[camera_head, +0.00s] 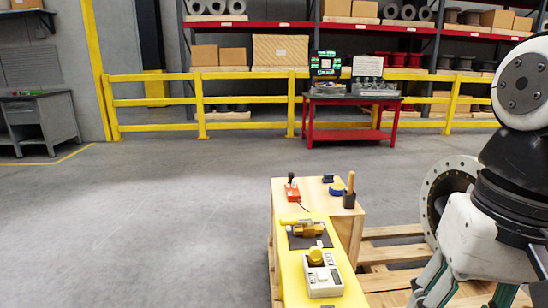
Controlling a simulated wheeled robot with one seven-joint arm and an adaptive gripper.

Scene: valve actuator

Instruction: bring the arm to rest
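My arm (480,238) stands folded at the right edge, with white links and black joints. What looks like my gripper (467,291) hangs below the white link at the bottom right. Two grey-teal parts run down from it, and its tips are cut off by the lower edge. I cannot tell whether it is open or shut, and nothing held shows. The valve actuator (308,229), a yellow-brass piece on a dark pad, lies on the yellow bench top (292,270), left of my arm and apart from it.
A grey-white control box (321,277) with a yellow knob sits nearer on the bench. A red tool (292,190), a blue item (336,190) and a dark holder (349,199) stand behind. A pallet (392,257) and round flange (447,192) are close to my arm. Floor left is clear.

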